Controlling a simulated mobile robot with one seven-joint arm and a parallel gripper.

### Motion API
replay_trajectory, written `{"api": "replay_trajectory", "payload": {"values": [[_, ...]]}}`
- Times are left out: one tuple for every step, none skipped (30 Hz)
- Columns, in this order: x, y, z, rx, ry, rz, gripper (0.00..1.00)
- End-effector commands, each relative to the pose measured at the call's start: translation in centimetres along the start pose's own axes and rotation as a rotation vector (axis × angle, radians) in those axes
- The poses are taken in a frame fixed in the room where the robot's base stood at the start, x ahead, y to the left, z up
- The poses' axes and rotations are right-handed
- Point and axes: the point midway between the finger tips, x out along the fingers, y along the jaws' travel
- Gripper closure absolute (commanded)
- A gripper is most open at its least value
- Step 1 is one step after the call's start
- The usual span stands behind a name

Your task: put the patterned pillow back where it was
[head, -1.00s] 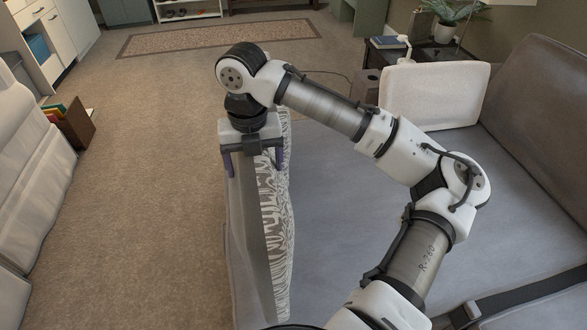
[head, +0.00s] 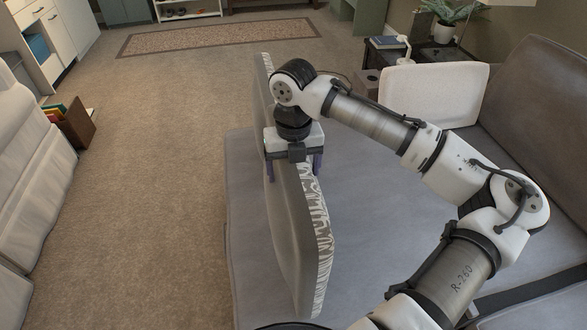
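The patterned pillow (head: 321,235) stands on edge in the head view, with a plain grey side to the left and a white-and-grey pattern to the right. My gripper (head: 294,172) points down over its upper edge, with one finger on each side. It is shut on the pillow about midway along it. The pillow is over the left part of the grey sofa seat (head: 405,195). Whether its lower edge touches the seat is hidden.
A white cushion (head: 435,95) leans at the far end of the sofa, near the grey backrest (head: 540,110). A dark side table (head: 430,53) with a plant (head: 452,14) stands beyond. Carpet (head: 160,190) lies open to the left, before a pale sofa (head: 40,175). The middle seat is clear.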

Motion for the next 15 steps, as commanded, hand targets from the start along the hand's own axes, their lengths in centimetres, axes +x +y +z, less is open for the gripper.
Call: {"api": "replay_trajectory", "payload": {"values": [[0.26, -0.06, 0.00, 0.001, -0.001, -0.002, 0.84], [0.45, -0.06, 0.01, 0.001, -0.002, -0.001, 0.84], [0.60, -0.05, 0.02, 0.001, -0.003, -0.001, 0.84], [0.67, -0.05, 0.03, 0.001, -0.003, -0.001, 0.84], [0.70, -0.04, 0.03, 0.001, -0.003, -0.001, 0.84], [0.72, -0.04, 0.04, 0.000, -0.003, -0.001, 0.84], [0.71, -0.03, 0.04, 0.000, -0.003, -0.001, 0.84], [0.71, -0.03, 0.04, 0.000, -0.003, -0.001, 0.84], [0.71, -0.03, 0.03, 0.000, -0.003, -0.001, 0.84], [0.71, -0.02, 0.03, 0.000, -0.003, -0.001, 0.84], [0.71, -0.02, 0.03, 0.000, -0.003, -0.001, 0.84], [0.77, -0.01, 0.03, 0.000, -0.003, 0.000, 0.84], [0.84, -0.01, 0.03, 0.000, -0.003, 0.000, 0.84], [0.96, 0.00, 0.00, 0.000, -0.001, 0.000, 0.19], [0.92, -0.01, 0.01, 0.000, -0.001, 0.000, 0.14]]}}
